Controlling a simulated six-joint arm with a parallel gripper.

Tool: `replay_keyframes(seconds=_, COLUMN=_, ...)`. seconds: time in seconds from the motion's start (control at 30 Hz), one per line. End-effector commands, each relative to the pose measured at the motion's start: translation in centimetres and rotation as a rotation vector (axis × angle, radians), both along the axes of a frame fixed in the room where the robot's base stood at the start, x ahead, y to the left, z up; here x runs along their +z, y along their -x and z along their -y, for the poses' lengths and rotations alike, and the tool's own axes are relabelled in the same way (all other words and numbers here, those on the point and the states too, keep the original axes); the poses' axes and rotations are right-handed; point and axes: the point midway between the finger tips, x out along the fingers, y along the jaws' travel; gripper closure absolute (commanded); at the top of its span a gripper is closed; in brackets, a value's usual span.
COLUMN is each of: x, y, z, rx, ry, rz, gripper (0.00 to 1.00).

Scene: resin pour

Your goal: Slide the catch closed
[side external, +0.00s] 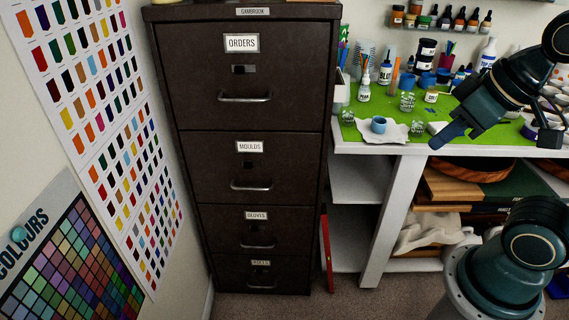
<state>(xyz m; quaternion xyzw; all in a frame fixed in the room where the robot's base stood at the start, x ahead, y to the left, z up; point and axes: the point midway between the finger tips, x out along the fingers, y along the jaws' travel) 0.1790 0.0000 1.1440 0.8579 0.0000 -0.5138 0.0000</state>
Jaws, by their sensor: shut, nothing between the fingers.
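A tall dark brown filing cabinet (290,110) stands at centre left with its drawers shut. The drawers carry labels, among them ORDERS, MOULDS and GLOVES. Each drawer has a small catch plate under its label: the top drawer's catch (244,69), the MOULDS drawer's catch (247,166) and a smaller one on the GLOVES drawer (257,227). They are too small to tell clearly which way each is slid. My gripper (437,142) is shut and empty, in front of the workbench's front edge, well to the right of the cabinet and apart from it.
A white workbench (385,200) with a green top holds bottles, cups and a blue cup (378,124) on a white sheet. A red bar (327,253) stands between cabinet and bench. Colour charts (85,90) cover the left wall. Floor before the cabinet is clear.

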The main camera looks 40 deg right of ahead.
Motion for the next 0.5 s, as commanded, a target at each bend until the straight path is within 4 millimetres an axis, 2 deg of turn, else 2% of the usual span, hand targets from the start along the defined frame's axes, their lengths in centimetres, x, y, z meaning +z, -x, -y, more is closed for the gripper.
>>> replay_keyframes(seconds=0.2, x=0.0, y=0.0, z=0.0, rx=0.0, ry=0.0, rz=0.0, gripper=1.0)
replay_keyframes(seconds=0.27, x=0.0, y=-0.01, z=0.0, rx=0.0, ry=0.0, rz=0.0, gripper=0.9)
replay_keyframes(seconds=0.43, x=0.15, y=-0.47, z=0.07, rx=-0.011, ry=-0.003, rz=-0.001, gripper=0.57)
replay_keyframes(seconds=0.5, x=0.26, y=-0.99, z=0.15, rx=-0.024, ry=-0.004, rz=-0.004, gripper=0.55)
